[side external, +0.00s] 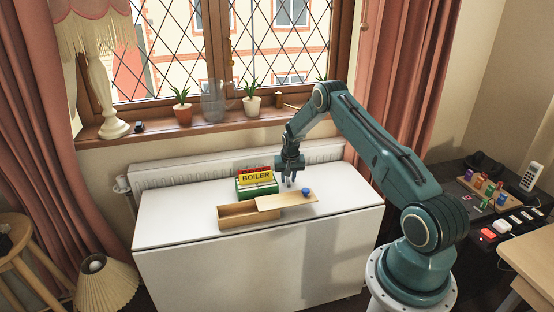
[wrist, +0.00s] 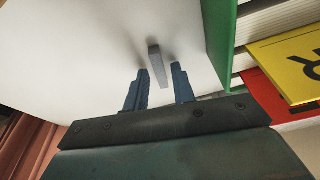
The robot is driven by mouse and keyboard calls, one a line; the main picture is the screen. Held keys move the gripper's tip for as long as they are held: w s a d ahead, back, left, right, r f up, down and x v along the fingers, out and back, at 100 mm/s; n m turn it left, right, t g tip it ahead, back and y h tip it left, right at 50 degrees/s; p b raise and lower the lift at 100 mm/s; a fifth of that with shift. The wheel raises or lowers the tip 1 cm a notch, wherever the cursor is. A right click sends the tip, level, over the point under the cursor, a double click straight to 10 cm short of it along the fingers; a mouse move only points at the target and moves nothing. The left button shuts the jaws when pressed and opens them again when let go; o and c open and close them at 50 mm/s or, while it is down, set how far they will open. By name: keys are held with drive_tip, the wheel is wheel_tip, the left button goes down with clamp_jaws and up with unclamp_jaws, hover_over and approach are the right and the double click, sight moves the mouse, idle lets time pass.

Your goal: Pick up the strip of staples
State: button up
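The strip of staples (wrist: 155,60) is a small grey bar on the white tabletop (side external: 180,205). In the wrist view it lies just ahead of and partly between my two blue fingertips. My gripper (wrist: 160,76) is open, with a gap on both sides of the strip, and holds nothing. In the side view my gripper (side external: 289,182) points down just right of the green card box, low over the table. The strip is too small or hidden to make out there.
The green box (side external: 257,191) with a yellow "BOILER" card (side external: 256,178) stands close beside my gripper; its green wall (wrist: 222,40) shows in the wrist view. A wooden box (side external: 248,217) with a slid-open lid (side external: 285,200) and blue knob lies in front. The tabletop's right side is clear.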

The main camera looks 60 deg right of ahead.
sight(288, 181)
clamp_jaws()
drive_tip(key=shift+r, duration=0.15)
drive_tip(key=shift+w+d+v, duration=0.15)
drive_tip(key=shift+d+v, duration=0.05)
drive_tip(key=shift+v, duration=0.75)
drive_tip(key=shift+w+d+v, duration=0.1)
drive_tip(key=shift+d+v, duration=0.05)
drive_tip(key=shift+v, duration=0.8)
drive_tip(key=shift+w+d+v, duration=0.15)
drive_tip(key=shift+d+v, duration=0.05)
drive_tip(key=shift+v, duration=0.7)
drive_tip(key=shift+r, duration=0.15)
